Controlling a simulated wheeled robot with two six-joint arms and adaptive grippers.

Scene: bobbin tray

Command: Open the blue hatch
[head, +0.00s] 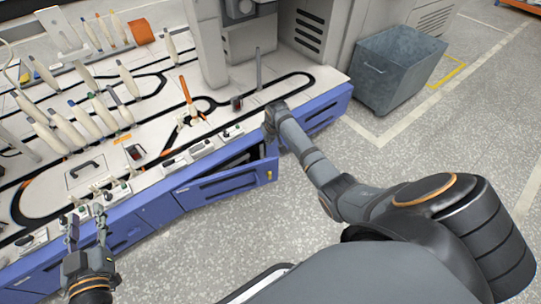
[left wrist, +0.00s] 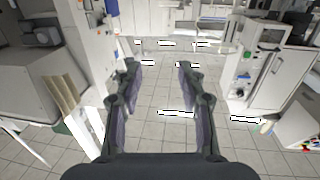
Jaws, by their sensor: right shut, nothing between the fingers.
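The blue hatch (head: 232,184) is a panel in the blue front of the white machine, in the head view. It stands partly open: its right end is swung outward, and a dark gap (head: 252,157) shows above and behind it. My right gripper (head: 270,122) is shut and empty at the machine's front edge, just above the hatch's right end; I see no clear contact with the hatch. My left gripper (head: 86,220) is open and empty in front of the machine, well left of the hatch. Its spread fingers also show in the left wrist view (left wrist: 157,70).
The white machine top (head: 110,175) carries black tracks, several bobbins and small switches along its front edge. Another blue panel (head: 325,108) is right of the hatch. A grey metal bin (head: 395,70) stands at the back right. The speckled floor in front of the hatch is clear.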

